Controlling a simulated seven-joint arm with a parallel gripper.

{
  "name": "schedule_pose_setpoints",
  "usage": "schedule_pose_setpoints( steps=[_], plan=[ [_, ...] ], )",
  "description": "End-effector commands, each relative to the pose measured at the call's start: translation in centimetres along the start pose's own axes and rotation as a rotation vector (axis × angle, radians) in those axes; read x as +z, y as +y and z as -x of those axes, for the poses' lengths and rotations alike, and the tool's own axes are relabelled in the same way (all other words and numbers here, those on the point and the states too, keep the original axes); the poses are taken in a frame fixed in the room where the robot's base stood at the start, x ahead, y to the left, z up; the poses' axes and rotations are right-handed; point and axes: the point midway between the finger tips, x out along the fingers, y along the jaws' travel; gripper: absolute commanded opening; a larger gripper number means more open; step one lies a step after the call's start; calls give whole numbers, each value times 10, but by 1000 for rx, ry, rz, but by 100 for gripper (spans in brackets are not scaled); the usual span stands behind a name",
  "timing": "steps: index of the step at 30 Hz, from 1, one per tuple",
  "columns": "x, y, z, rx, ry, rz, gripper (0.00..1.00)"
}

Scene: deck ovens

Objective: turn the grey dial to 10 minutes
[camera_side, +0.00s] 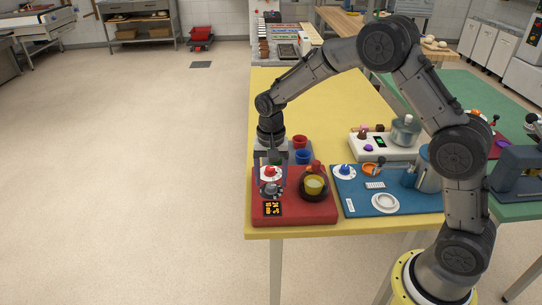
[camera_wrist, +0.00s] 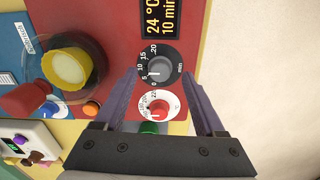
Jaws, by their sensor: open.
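The grey dial (camera_wrist: 160,68) sits on a black scale marked 0 to 20 min on the red panel (camera_wrist: 118,30). Its pale mark points left in the wrist view, near the 5 and 10; I cannot read it exactly. The black display (camera_wrist: 161,15) reads 24 °C and 10 min in orange. In the side view, the grey dial (camera_side: 270,188) is small and close to the red dial (camera_side: 270,172). My gripper (camera_wrist: 159,74) is open, its fingers on either side of the grey dial in the picture. I cannot tell whether they touch it.
A blue board (camera_side: 350,208) and white unit (camera_side: 365,142) lie to the right.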

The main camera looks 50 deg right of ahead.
Motion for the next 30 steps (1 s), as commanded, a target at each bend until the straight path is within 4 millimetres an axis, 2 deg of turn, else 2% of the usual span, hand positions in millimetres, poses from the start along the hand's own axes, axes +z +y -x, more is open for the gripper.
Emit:
schedule_pose_setpoints(
  steps=[9,15,21,30],
  plan=[
    [-1,-1,69,-5,5,0,72],
    [0,0,104,-4,3,0,72],
    [0,0,121,-2,2,0,72],
    [0,0,123,-1,1,0,72]
  ],
)
